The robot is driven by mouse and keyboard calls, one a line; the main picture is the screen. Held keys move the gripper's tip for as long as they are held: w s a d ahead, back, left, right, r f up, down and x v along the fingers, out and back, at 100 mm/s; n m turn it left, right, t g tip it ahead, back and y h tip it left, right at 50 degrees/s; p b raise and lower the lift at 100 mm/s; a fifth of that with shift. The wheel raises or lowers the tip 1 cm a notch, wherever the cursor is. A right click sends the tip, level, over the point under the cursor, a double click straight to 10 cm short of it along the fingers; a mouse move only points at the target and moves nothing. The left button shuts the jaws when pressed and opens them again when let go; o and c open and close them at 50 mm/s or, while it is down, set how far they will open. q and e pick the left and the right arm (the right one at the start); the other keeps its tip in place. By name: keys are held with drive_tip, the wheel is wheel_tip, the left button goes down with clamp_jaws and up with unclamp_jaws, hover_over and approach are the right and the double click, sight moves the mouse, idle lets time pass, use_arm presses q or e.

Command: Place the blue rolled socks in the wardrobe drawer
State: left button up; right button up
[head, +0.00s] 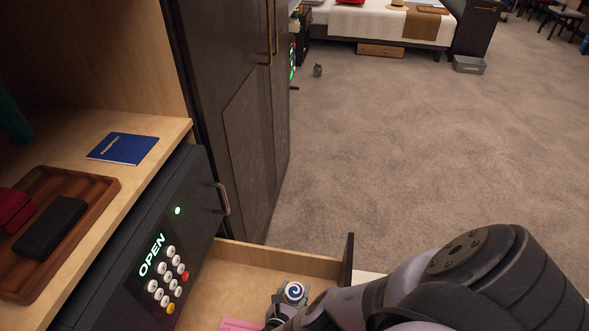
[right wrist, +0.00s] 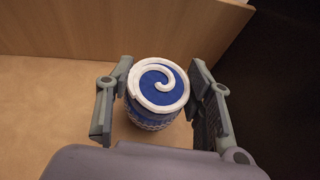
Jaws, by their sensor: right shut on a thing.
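The blue rolled socks (head: 294,292), with a white spiral on the end, are inside the open wooden drawer (head: 283,257). They also show in the right wrist view (right wrist: 160,86), upright between the two fingers. My right gripper (head: 288,300) reaches down into the drawer and is shut on the socks. The wrist view shows the drawer's wall behind the socks and its pale floor around them. Whether the socks touch the floor is hard to tell. My left gripper is not in view.
A dark safe (head: 150,262) with a lit OPEN display stands left of the drawer. A pink item (head: 241,324) lies in the drawer. A shelf above holds a blue passport (head: 123,148) and a wooden tray (head: 95,185).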

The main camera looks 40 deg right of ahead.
sight(292, 304)
wheel_tip(292, 304, down, 4)
drive_tip(key=b, duration=0.4)
drive_tip(key=shift+f, duration=0.2)
drive_tip(key=shift+r, duration=0.15)
drive_tip(key=o, duration=1.2)
drive_tip(key=shift+c, duration=0.2)
drive_tip(key=shift+a, duration=0.1)
drive_tip(key=p+v, duration=0.3)
drive_tip(key=v, duration=0.9)
drive_tip(key=shift+s+p, duration=0.1)
drive_tip(key=shift+p, duration=0.3)
